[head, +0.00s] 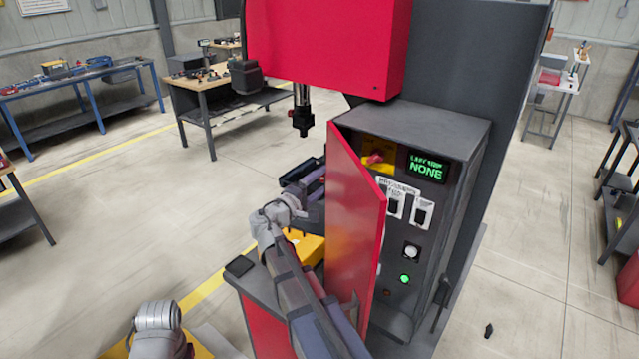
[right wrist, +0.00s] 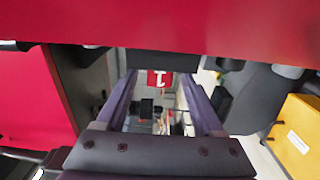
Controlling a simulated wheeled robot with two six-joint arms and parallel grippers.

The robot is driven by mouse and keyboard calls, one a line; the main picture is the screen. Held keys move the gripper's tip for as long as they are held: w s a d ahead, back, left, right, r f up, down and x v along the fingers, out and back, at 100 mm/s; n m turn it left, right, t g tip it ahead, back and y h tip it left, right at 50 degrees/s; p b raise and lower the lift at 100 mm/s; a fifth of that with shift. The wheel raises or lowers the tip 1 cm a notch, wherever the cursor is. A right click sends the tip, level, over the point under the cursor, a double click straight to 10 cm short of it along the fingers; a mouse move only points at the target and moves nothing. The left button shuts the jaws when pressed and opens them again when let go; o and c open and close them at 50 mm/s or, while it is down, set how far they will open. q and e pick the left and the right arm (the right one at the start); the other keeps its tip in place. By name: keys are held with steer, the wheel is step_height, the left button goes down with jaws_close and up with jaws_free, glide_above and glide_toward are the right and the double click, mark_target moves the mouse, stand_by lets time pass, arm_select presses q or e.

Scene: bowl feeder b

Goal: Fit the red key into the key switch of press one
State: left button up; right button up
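Press one (head: 330,45) has a dark control box (head: 450,135) with its red door (head: 352,225) standing open. Above the door's edge, a small red piece (head: 374,158) sits on a yellow plate (head: 380,148) on the box front; I cannot tell whether it is the red key or part of the key switch. My right gripper (head: 314,176) is left of the door, partly hidden by it. In the right wrist view its fingers (right wrist: 160,95) stand apart, with nothing clearly held; a red tag marked 1 (right wrist: 160,78) shows between them. My left gripper is out of view.
The box carries a green display (head: 427,167) reading NONE, two white-labelled switches and a lit green button (head: 405,279). The open door stands between my right gripper and the panel. A yellow box (right wrist: 298,135) is at right in the wrist view. Workbenches stand far behind.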

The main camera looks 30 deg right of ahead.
steer(key=shift+o, duration=0.3)
steer(key=v, duration=0.8)
steer(key=shift+d, duration=0.1)
steer(key=s+a+f+m+g+y+b, duration=0.1)
steer(key=s+a+f+g+y+b, duration=0.25)
steer(key=f, duration=0.85)
steer(key=s+a+f+g+y+b, duration=0.1)
steer(key=s+a+f+y, duration=0.5)
steer(key=a, duration=0.6)
steer(key=s+a+f+g+y+b, duration=0.2)
steer(key=s+a+f+y, duration=0.4)
steer(key=s+a+f, duration=0.4)
steer(key=a+f+b, duration=0.1)
steer(key=a, duration=0.2)
steer(key=shift+a+f, duration=0.2)
steer(key=shift+a, duration=0.1)
steer(key=shift+s+g, duration=0.1)
steer(key=shift+g, duration=0.15)
